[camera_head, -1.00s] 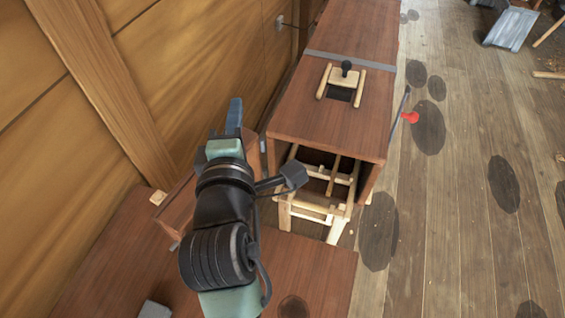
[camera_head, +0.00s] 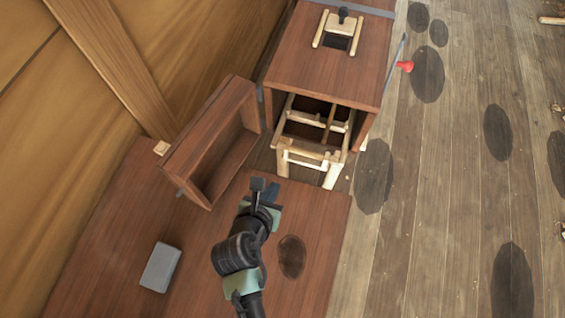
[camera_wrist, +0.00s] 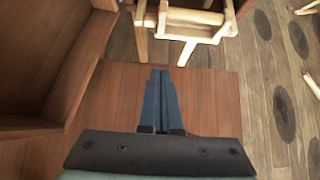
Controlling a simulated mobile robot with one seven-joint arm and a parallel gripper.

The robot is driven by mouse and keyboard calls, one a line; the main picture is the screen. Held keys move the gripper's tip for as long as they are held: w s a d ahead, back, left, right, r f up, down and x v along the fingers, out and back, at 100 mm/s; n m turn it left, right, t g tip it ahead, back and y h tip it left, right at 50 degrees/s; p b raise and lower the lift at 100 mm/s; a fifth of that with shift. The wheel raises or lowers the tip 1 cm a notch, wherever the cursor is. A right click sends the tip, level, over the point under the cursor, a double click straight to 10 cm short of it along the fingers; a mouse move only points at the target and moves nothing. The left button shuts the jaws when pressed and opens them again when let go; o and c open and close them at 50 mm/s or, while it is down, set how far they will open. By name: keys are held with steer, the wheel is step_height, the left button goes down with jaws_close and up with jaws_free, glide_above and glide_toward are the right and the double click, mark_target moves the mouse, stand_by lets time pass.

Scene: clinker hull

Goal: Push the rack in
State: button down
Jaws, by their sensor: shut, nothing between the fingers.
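The rack (camera_head: 310,152) is a pale wooden frame of bars. It sits partly inside the open end of a long reddish-brown wooden box (camera_head: 325,82), with its near end and legs sticking out of the opening. In the wrist view the rack (camera_wrist: 183,23) shows at the top, just beyond my fingertips. My gripper (camera_head: 267,185) is in front of the rack's near end, a little to its left, over the brown wooden surface. In the wrist view my gripper's blue fingers (camera_wrist: 160,72) are together and empty, apart from the rack.
An open brown wooden door or tray (camera_head: 215,140) stands tilted at the left of the box opening. A grey block (camera_head: 160,267) lies on the brown platform (camera_head: 110,230). A red-knobbed rod (camera_head: 404,67) is on the box's right side.

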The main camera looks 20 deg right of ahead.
mark_target(286, 151)
steer(key=w+d+f, duration=0.1)
steer(key=w, duration=0.1)
steer(key=w+d+f, duration=0.2)
steer(key=w, duration=0.1)
steer(key=shift+w+d+f+p, duration=0.2)
steer(key=shift+w+d+p, duration=0.15)
steer(key=shift+d+p, duration=0.05)
steer(key=shift+w+d+f, duration=0.1)
steer(key=shift+w+d, duration=0.2)
steer(key=shift+w, duration=0.15)
steer(key=w+d, duration=0.2)
steer(key=w, duration=0.2)
steer(key=shift+w+d+p, duration=0.1)
steer(key=shift+d+p, duration=0.3)
steer(key=shift+r, duration=0.2)
steer(key=shift+d+r, duration=0.1)
